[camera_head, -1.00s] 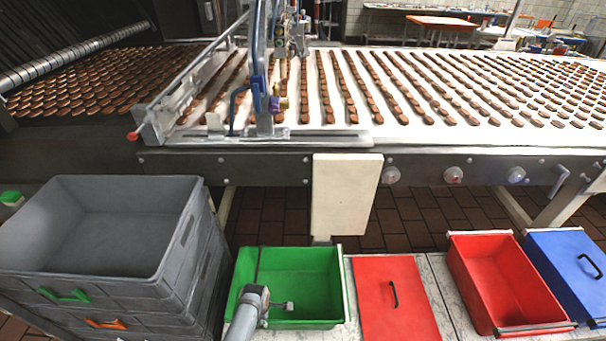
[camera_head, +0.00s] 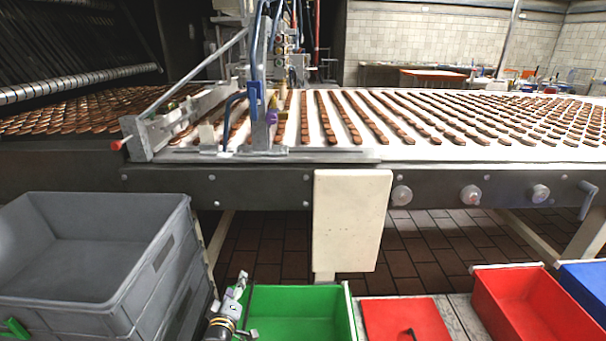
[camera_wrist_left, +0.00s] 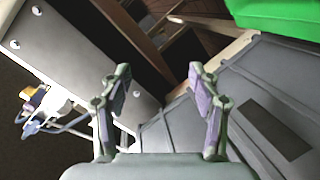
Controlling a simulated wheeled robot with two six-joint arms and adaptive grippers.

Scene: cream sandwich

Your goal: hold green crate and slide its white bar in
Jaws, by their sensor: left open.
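The green crate (camera_head: 300,310) is low in the head view, cut off by the bottom edge. It also shows in the top right corner of the left wrist view (camera_wrist_left: 275,15). A thin pale strip (camera_head: 349,305) runs along its right side; I cannot tell whether it is the white bar. My left gripper (camera_head: 240,284) is at the crate's left edge, beside the grey crates; I cannot tell whether it touches the green crate. In the left wrist view the left gripper (camera_wrist_left: 161,85) has its fingers apart, with nothing between them. My right gripper is not in view.
Stacked grey crates (camera_head: 175,262) stand at left. A red lid (camera_head: 405,318), a red crate (camera_head: 535,305) and a blue lid (camera_head: 588,285) lie to the right. The conveyor (camera_head: 260,187) with rows of biscuits crosses behind, with a cream panel (camera_head: 350,220) hanging from it.

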